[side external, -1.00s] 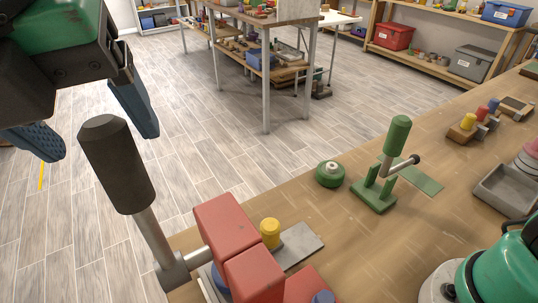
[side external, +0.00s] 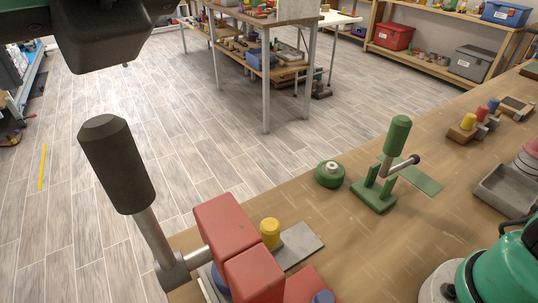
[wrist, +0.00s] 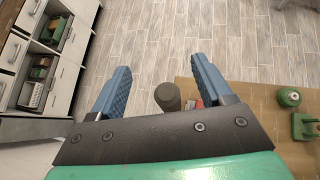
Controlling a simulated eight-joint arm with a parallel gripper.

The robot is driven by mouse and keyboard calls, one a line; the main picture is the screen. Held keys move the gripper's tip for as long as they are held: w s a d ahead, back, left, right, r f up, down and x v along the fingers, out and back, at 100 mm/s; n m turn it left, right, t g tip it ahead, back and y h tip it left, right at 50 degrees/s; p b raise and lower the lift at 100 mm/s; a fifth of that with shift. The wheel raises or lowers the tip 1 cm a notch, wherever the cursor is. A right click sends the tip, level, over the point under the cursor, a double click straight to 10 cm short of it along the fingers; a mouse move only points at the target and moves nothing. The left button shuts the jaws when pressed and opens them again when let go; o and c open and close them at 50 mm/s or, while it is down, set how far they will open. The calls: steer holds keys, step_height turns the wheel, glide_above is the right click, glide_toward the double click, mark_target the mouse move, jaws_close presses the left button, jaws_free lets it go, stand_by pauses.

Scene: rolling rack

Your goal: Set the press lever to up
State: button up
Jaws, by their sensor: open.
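A red press (side external: 233,235) stands at the near table edge in the side view. Its lever has a thick black handle (side external: 116,160) on a grey rod, pointing up and tilted to the left. The handle top (wrist: 168,97) shows in the wrist view between my fingers in the picture, apart from them. My gripper (wrist: 160,64) is open and empty, with its blue fingers wide apart. In the side view only a dark part of my arm shows at the upper left, and the fingers are out of frame. A smaller green lever device (side external: 386,170) stands farther along the table.
A round green part (side external: 330,174) sits beside the green lever device. A yellow knob (side external: 270,233) stands by the red press. A grey tray (side external: 507,190) and a green machine (side external: 500,265) are at the right. White drawers (wrist: 50,50) stand left in the wrist view.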

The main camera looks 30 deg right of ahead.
mark_target(115, 132)
steer(key=f, duration=0.4)
steer(key=w+f, duration=0.1)
steer(key=f, duration=0.2)
steer(key=shift+a, duration=0.1)
steer(key=w+f+g, duration=0.6)
steer(key=w, duration=0.2)
step_height(115, 132, up, 11)
steer(key=s, duration=0.2)
steer(key=w+d+r+m+t+h, duration=0.1)
steer(key=d+m, duration=0.7)
steer(key=m, duration=0.1)
steer(key=w+d+r+m, duration=0.1)
steer(key=d+r+m, duration=0.1)
steer(key=d+m, duration=0.6)
steer(key=s+d+f+m+h, duration=0.1)
steer(key=s+d+m, duration=0.2)
steer(key=d+m, duration=0.3)
steer(key=s+d+f+m+t, duration=0.1)
steer(key=s+d+m, duration=0.1)
steer(key=d+m, duration=0.5)
steer(key=m, duration=0.4)
steer(key=shift+s+d+m+h, duration=0.2)
steer(key=shift+s+m+h, duration=0.2)
steer(key=shift+f, duration=0.1)
